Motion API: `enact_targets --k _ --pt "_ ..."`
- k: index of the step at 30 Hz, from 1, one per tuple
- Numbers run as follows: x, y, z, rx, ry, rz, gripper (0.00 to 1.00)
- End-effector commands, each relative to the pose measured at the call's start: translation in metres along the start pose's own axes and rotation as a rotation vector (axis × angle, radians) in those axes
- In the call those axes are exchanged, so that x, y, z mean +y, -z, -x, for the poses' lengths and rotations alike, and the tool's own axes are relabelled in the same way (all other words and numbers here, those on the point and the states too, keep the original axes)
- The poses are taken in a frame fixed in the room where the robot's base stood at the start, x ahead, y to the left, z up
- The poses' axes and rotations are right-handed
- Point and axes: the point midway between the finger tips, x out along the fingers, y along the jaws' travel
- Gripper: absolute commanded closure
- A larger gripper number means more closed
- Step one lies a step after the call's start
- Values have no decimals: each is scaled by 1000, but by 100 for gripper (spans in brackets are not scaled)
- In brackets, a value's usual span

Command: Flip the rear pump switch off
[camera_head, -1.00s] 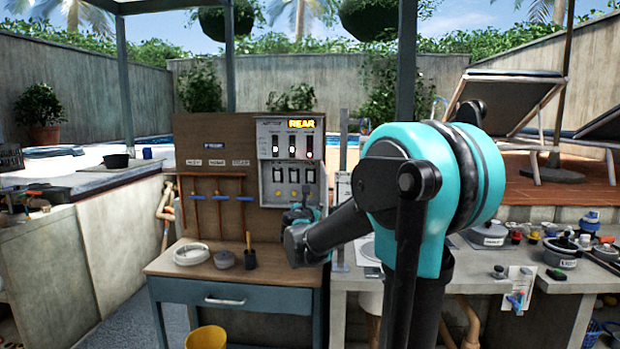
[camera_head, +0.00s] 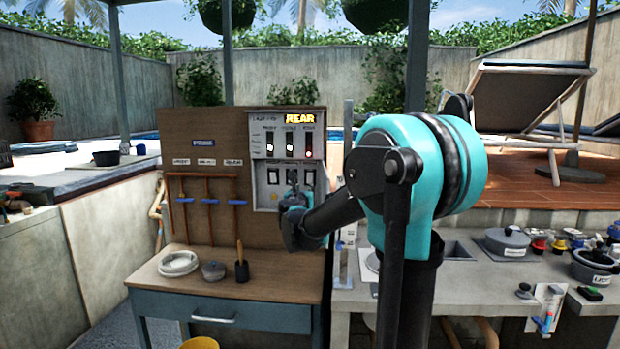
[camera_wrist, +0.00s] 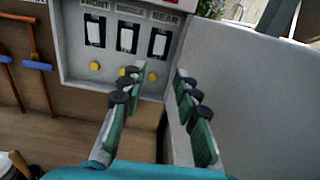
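The grey pump panel (camera_head: 262,160) stands on a wooden backboard, with a lit yellow REAR sign (camera_head: 300,118) on top. In the wrist view its lower row has white rocker switches in black frames labelled FRONT, MIDDLE and REAR. The rear switch (camera_wrist: 158,44) is the rightmost; its exact tilt is hard to tell. It also shows in the head view (camera_head: 309,177). My gripper (camera_wrist: 160,76) is open and empty, its fingertips just below the rear switch, spread to either side of it. Contact cannot be told. In the head view my gripper (camera_head: 296,193) partly hides the panel's lower part.
The middle switch (camera_wrist: 127,38) and front switch (camera_wrist: 95,32) are close by on the left, with yellow knobs (camera_wrist: 95,66) below. Blue-handled pipes (camera_head: 208,201) are left of the panel.

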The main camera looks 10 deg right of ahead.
Motion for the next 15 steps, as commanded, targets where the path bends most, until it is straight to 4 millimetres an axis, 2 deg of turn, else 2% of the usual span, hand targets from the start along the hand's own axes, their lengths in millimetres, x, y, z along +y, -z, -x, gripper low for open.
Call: enact_targets --k 5,15 --pt "-1 0 -21 0 3 0 69" --pt "-1 0 -88 0 2 -1 69"
